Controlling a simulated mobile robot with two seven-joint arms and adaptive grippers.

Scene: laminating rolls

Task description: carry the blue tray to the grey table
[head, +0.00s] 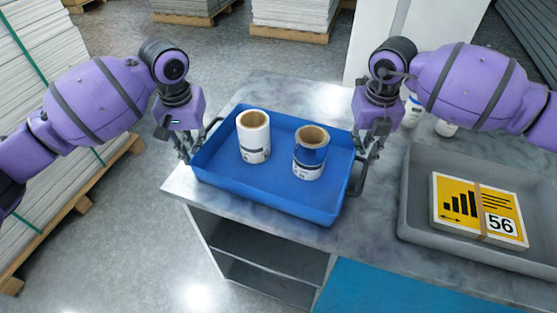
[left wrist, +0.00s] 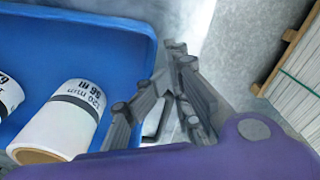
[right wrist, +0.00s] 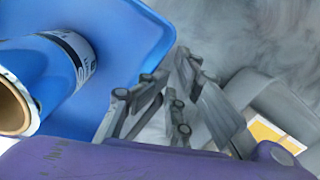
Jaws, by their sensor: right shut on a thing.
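The blue tray (head: 268,196) rests level on a grey marbled tabletop (head: 300,92). A white roll (head: 253,140) and a blue and white roll (head: 310,155) stand upright inside it. My left gripper (head: 187,150) is at the handle on the tray's left end. Its fingers (left wrist: 172,95) are apart, with part of the handle between them. My right gripper (head: 368,150) is shut on the handle at the tray's right end (head: 357,178). The right wrist view shows its fingers (right wrist: 168,95) beside the tray wall, partly hiding the handle. Which table is the task's grey table I cannot tell.
A grey tray (head: 408,215) with a yellow pack marked 56 (head: 478,208) stands close on the right. Small white containers (head: 412,112) stand behind my right gripper. Stacked sheets on pallets (head: 40,160) line the left and back. The floor at front left (head: 130,250) is clear.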

